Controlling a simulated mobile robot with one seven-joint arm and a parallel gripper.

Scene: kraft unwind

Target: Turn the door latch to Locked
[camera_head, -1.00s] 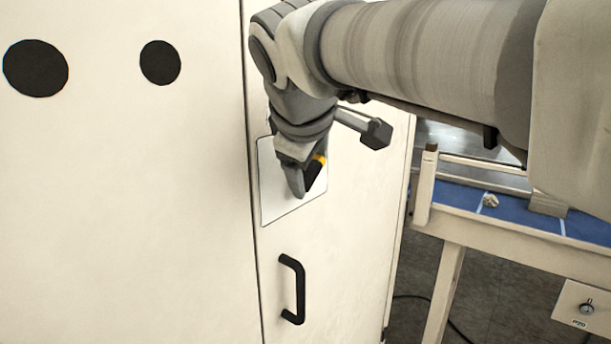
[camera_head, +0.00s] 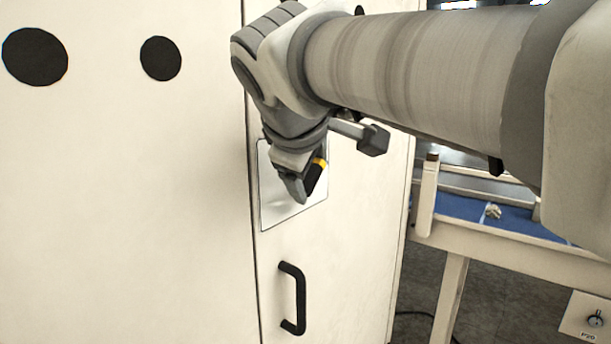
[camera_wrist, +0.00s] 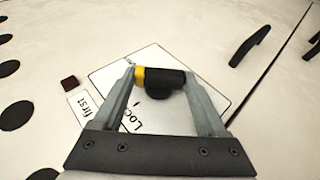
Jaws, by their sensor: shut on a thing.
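The door latch (camera_wrist: 165,77) is a black knob with a yellow end, on a white plate (camera_head: 277,212) on the cabinet door. My gripper (camera_head: 302,190) is at the plate in the head view and hides part of the latch. In the wrist view my gripper (camera_wrist: 160,85) has its two fingers on either side of the latch, shut on it. Which marking the yellow end points at cannot be told.
A black door handle (camera_head: 292,298) is below the plate. Black round spots (camera_head: 35,57) mark the panel to the left. A table with a blue top (camera_head: 460,207) stands at the right.

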